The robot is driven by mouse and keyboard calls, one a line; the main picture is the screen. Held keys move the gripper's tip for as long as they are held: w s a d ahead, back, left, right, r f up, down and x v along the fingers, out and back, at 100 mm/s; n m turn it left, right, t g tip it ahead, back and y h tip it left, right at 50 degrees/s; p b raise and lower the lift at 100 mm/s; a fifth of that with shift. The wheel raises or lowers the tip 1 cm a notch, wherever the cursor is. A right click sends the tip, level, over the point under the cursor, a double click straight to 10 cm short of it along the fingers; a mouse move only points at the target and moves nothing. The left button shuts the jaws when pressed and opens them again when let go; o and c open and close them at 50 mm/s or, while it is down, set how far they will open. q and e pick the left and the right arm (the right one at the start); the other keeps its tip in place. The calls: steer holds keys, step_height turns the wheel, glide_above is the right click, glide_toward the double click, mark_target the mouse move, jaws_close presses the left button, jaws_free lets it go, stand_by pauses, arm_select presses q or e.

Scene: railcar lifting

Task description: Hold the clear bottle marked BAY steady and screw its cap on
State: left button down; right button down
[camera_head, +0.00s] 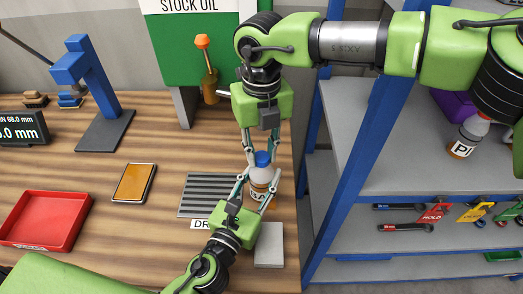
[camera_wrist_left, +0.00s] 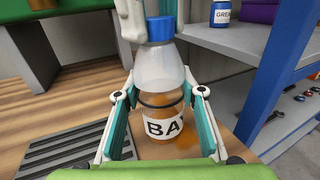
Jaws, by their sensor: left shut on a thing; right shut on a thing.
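The clear bottle marked BAY (camera_head: 261,174) stands upright on the wooden bench, with amber liquid in its lower part. Its label, partly hidden by a finger, faces the camera in the left wrist view (camera_wrist_left: 165,127). My left gripper (camera_head: 257,194) is shut around the bottle's lower body, one finger on each side. The blue cap (camera_head: 262,158) sits on top of the bottle's neck and also shows in the left wrist view (camera_wrist_left: 160,29). My right gripper (camera_head: 262,153) comes down from above, shut on the cap. How far the threads are engaged is hidden.
A ribbed grey mat (camera_head: 207,195) lies left of the bottle, and a grey block (camera_head: 269,246) lies in front. A phone-like tablet (camera_head: 134,182), red tray (camera_head: 47,219) and blue stand (camera_head: 88,75) are farther left. A blue-framed shelf (camera_head: 345,135) stands close on the right.

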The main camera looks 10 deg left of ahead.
steer(key=m, duration=0.3)
steer(key=shift+m, duration=0.3)
steer(key=m, duration=0.4)
steer(key=shift+m, duration=0.3)
steer(key=c, duration=1.7)
jaws_free()
step_height(320, 180, up, 12)
